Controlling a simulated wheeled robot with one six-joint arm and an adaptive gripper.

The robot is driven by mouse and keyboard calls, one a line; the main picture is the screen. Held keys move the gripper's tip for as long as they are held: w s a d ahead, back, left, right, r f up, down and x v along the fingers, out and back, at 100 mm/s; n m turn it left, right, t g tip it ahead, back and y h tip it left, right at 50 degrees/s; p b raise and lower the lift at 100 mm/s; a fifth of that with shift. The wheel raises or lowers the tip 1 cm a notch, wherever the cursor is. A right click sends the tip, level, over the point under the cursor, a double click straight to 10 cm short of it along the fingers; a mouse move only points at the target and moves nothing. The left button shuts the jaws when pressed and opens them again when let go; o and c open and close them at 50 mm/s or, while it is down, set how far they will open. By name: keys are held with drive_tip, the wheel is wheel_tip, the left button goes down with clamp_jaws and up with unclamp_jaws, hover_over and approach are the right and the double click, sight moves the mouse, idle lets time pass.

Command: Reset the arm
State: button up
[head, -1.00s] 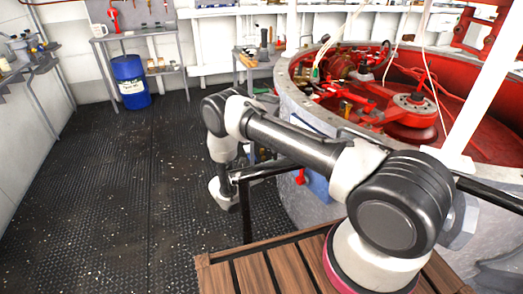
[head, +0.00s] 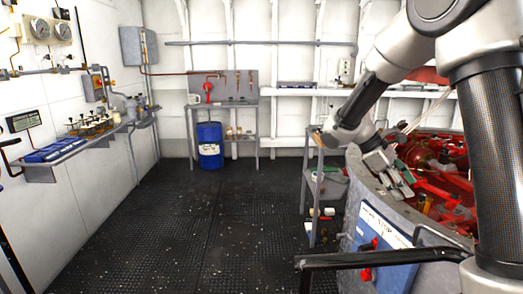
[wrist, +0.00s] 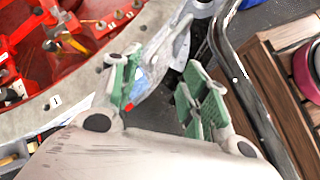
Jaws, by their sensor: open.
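My arm rises at the right of the head view, bends at the top and comes down toward the tank. My gripper (head: 402,180) hangs by the near rim of the round tank (head: 372,197), in front of its red inside. In the wrist view my gripper (wrist: 160,85) shows two green-padded fingers spread apart, with nothing held between them. The tank's grey rim (wrist: 65,112) passes behind the left finger. I cannot tell how far the fingers are from the rim.
A blue and white panel (head: 383,235) with a red valve is on the tank's side. A small shelf stand (head: 326,185) is left of the tank. A blue drum (head: 210,145) stands under a back bench. A wall shelf (head: 90,142) runs along the left. The dark floor between is clear.

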drive_tip(key=s+a+r+m+t+y, duration=0.1)
drive_tip(key=s+r+m+t+y, duration=0.2)
drive_tip(key=s, duration=0.8)
drive_tip(key=s+a+r+m+t+y, duration=0.2)
drive_tip(key=s+r+m+t+y, duration=0.2)
drive_tip(key=s+m, duration=0.3)
drive_tip(key=s+r+y, duration=0.1)
drive_tip(key=s, duration=0.3)
drive_tip(key=shift+s+r, duration=0.15)
drive_tip(key=shift+r, duration=0.2)
drive_tip(key=shift+c, duration=0.4)
